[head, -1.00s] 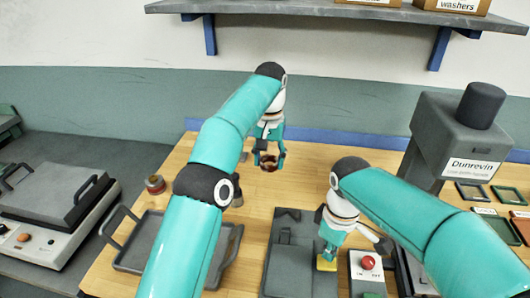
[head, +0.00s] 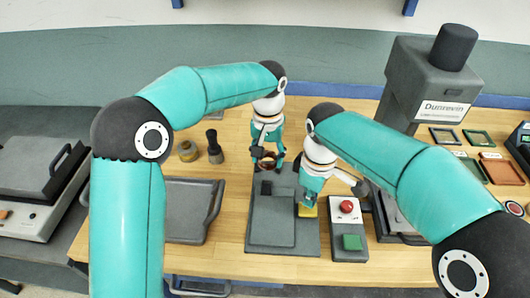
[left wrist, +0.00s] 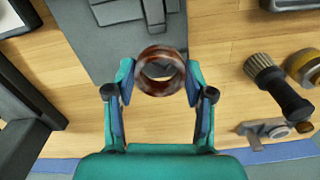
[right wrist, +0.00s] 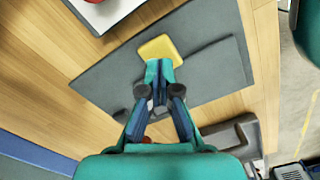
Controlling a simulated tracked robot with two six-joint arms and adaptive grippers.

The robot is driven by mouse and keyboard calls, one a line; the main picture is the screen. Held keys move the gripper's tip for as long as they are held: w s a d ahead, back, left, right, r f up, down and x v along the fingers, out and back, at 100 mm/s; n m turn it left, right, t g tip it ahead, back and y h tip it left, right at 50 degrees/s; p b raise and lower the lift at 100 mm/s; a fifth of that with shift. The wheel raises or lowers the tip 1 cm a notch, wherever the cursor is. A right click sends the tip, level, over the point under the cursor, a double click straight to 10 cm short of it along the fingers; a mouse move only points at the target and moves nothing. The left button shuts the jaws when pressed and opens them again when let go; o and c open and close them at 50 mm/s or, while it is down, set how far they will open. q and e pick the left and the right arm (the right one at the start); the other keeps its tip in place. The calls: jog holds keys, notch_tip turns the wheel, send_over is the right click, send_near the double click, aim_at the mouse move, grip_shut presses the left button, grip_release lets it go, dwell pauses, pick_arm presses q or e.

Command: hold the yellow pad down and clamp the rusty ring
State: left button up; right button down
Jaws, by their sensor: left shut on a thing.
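The rusty ring (left wrist: 160,91) is a brown, dark-banded ring held between the fingertips of my left gripper (left wrist: 160,80). In the head view the ring (head: 267,163) is at the far end of the grey fixture plate (head: 302,241); I cannot tell its height. The left wrist view shows the plate's edge right beyond the ring. The yellow pad (head: 307,212) is at the plate's right side, partly hidden by my right gripper (head: 308,200). In the right wrist view my right gripper's fingers (right wrist: 158,68) are together, with their tips at the pad (right wrist: 162,46).
A control box (head: 345,225) with a red and a green button stands right of the plate. A grey tray (head: 187,215) lies left. A dark-handled brush (head: 214,150) and a yellowish round tin (head: 187,151) stand behind it. A tall grey Dunrevin machine (head: 425,75) stands back right.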

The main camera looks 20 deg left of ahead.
aim_at(267, 178)
jog(key=shift+f, duration=0.15)
jog(key=shift+f, duration=1.75)
pick_arm(q)
jog(key=shift+f, duration=2.75)
jog(key=shift+s, duration=0.1)
pick_arm(e)
jog(key=shift+s, duration=0.1)
pick_arm(q)
jog(key=shift+s+f, duration=0.15)
jog(key=shift+f, duration=0.15)
jog(key=o, duration=1.3)
jog(key=shift+f, duration=0.1)
jog(key=shift+r, duration=0.2)
